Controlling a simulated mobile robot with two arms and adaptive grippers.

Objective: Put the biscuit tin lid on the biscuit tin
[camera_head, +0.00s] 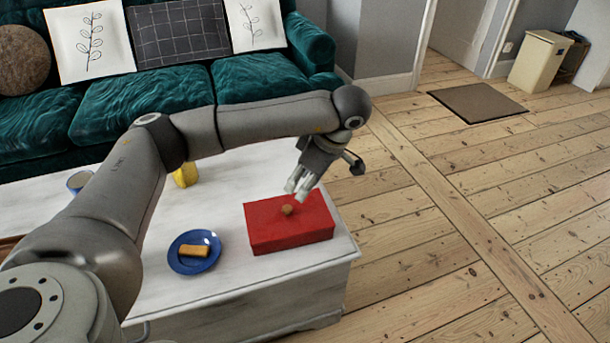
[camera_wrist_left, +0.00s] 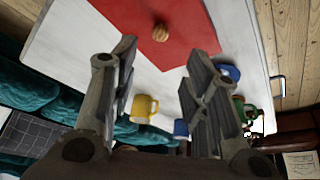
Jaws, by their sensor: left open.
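The red biscuit tin (camera_head: 290,240) stands on the right end of the white table. The red lid (camera_head: 313,210), with a round brown knob (camera_head: 287,210), lies over the tin's top and looks level; the seam is too small to judge. In the left wrist view the lid (camera_wrist_left: 150,15) and its knob (camera_wrist_left: 160,33) show at the top, beyond the fingers. My left gripper (camera_head: 299,188) is open and empty, just above and behind the knob, apart from it. Its spread fingers also show in the left wrist view (camera_wrist_left: 160,62). My right gripper is not in view.
A blue plate (camera_head: 185,264) with a biscuit (camera_head: 194,250) lies left of the tin on the white table (camera_head: 225,290). A yellow mug (camera_head: 186,174) and a grey-blue mug (camera_head: 79,181) stand farther back. A green sofa (camera_head: 150,97) is behind.

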